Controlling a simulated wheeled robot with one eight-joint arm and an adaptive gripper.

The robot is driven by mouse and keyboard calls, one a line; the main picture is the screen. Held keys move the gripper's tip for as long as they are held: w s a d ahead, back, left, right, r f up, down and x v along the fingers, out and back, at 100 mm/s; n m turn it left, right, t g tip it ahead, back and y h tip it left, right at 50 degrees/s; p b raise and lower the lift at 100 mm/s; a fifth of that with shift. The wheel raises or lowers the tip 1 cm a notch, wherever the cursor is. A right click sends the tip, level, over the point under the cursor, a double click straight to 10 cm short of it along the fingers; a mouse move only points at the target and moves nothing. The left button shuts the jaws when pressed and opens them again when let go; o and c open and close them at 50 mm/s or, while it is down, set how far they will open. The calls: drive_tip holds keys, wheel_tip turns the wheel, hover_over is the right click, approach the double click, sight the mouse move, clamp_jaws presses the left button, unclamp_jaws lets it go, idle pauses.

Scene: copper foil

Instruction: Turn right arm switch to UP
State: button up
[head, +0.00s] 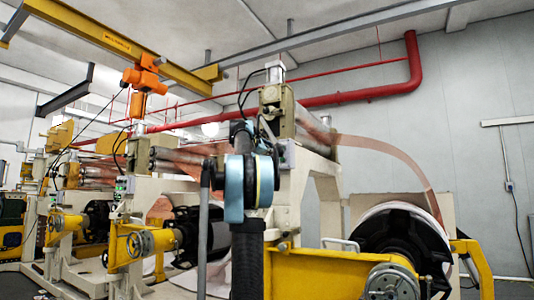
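The right arm switch cannot be made out; any label or UP mark is too small to read. A small grey control box (286,154) sits on the beige post of the nearer machine, just right of my arm. Another small panel with coloured spots (124,185) is on the machine farther left. My arm, with light-blue and dark joints, rises in front of the nearer machine and hides part of its post. I cannot pick out my gripper's fingers in the head view, and nothing held shows.
A yellow machine arm (325,272) with a round metal handwheel (391,283) spans the lower front. A large dark-and-white roll (405,235) stands at the right, with copper foil (395,158) running to it. A red pipe (350,96) and yellow crane beam (120,42) are overhead.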

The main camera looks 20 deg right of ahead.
drive_tip(key=m, duration=0.5)
drive_tip(key=shift+m, duration=0.3)
drive_tip(key=m, duration=0.6)
drive_tip(key=shift+m, duration=0.3)
clamp_jaws()
drive_tip(key=o, duration=1.1)
unclamp_jaws()
drive_tip(key=shift+a, duration=0.1)
